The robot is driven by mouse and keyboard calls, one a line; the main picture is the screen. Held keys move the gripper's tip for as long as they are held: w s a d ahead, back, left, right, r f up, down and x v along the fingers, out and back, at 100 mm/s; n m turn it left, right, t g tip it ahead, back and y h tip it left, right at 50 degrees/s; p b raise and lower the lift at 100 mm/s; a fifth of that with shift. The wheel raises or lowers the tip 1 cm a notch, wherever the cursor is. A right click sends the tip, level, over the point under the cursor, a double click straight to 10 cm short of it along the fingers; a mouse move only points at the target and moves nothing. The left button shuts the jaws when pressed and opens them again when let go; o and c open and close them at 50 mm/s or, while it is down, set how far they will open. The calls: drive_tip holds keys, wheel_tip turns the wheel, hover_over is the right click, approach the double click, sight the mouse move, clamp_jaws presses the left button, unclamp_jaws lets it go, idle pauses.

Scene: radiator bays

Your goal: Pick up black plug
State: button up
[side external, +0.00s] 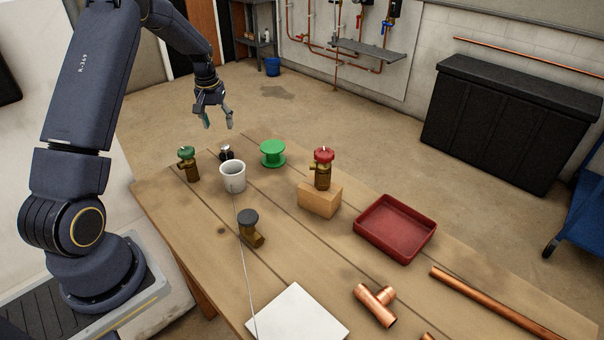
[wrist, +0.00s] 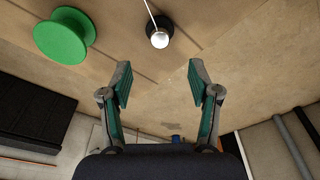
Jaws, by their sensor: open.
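The black plug (side external: 226,153) is a small dark piece with a silvery knob on top. It stands on the wooden table behind the white mug (side external: 232,177), near the far edge. In the wrist view the plug (wrist: 159,31) is at the top centre, with a thin pale cord running up from its knob. My gripper (side external: 218,123) is open and empty, above and beyond the plug, pointing down. In the wrist view the gripper's fingertips (wrist: 160,72) are spread wide, with the plug above the gap between them, apart from both.
The green spool (side external: 272,153) stands right of the plug, and a green-topped brass valve (side external: 187,163) stands left. A red-topped valve (side external: 323,168) on a wood block, a black-capped brass fitting (side external: 250,227), a red tray (side external: 395,229) and copper pipes (side external: 376,304) are farther off.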

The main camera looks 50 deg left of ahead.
sight(225, 146)
drive_tip(key=f, duration=0.3)
drive_tip(key=w+a+f, duration=0.1)
drive_tip(key=f, duration=0.7)
drive_tip(key=shift+w+a+f, duration=0.1)
drive_tip(key=shift+w+a, duration=0.15)
drive_tip(key=shift+w, duration=0.05)
drive_tip(key=shift+c, duration=0.5)
clamp_jaws()
